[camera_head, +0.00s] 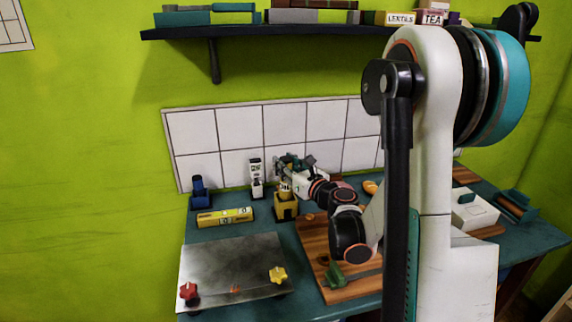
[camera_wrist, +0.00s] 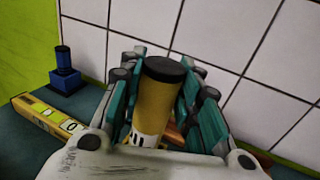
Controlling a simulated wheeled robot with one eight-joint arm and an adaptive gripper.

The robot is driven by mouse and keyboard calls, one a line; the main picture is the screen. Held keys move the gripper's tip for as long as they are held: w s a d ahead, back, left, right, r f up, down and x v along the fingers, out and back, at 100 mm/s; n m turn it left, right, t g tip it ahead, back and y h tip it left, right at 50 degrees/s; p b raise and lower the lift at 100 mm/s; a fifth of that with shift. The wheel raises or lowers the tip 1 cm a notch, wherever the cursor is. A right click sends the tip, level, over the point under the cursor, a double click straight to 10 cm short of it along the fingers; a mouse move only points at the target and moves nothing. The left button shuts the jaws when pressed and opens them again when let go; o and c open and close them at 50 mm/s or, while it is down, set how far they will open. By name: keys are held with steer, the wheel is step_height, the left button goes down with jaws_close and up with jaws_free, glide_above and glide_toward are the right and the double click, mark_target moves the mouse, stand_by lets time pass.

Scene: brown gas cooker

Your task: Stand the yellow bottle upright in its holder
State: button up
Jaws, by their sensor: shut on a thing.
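The yellow bottle (camera_wrist: 157,100), with a black cap and a white label low on its side, stands between the teal-padded fingers of my gripper (camera_wrist: 155,92) in the wrist view. My gripper (camera_head: 291,174) is shut on it. In the head view, the bottle's lower part with its label (camera_head: 285,189) shows below the fingers, looking roughly upright. It is directly over or in the yellow holder (camera_head: 286,208) on the counter. I cannot tell how deep the bottle sits, and its base is hidden.
A blue bottle in a blue holder (camera_head: 199,194) and a white one (camera_head: 256,181) stand along the tiled wall. A long yellow box (camera_head: 224,217) lies left of the yellow holder. The cooker plate (camera_head: 233,262) is in front. A wooden board (camera_head: 312,240) lies to the right.

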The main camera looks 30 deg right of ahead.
steer(key=shift+f, duration=1.05)
steer(key=o, duration=1.3)
steer(key=shift+c, duration=0.2)
steer(key=shift+o, duration=0.2)
steer(key=o, duration=0.5)
steer(key=shift+o, duration=0.2)
steer(key=shift+r+p, duration=2.75)
steer(key=shift+r, duration=1.25)
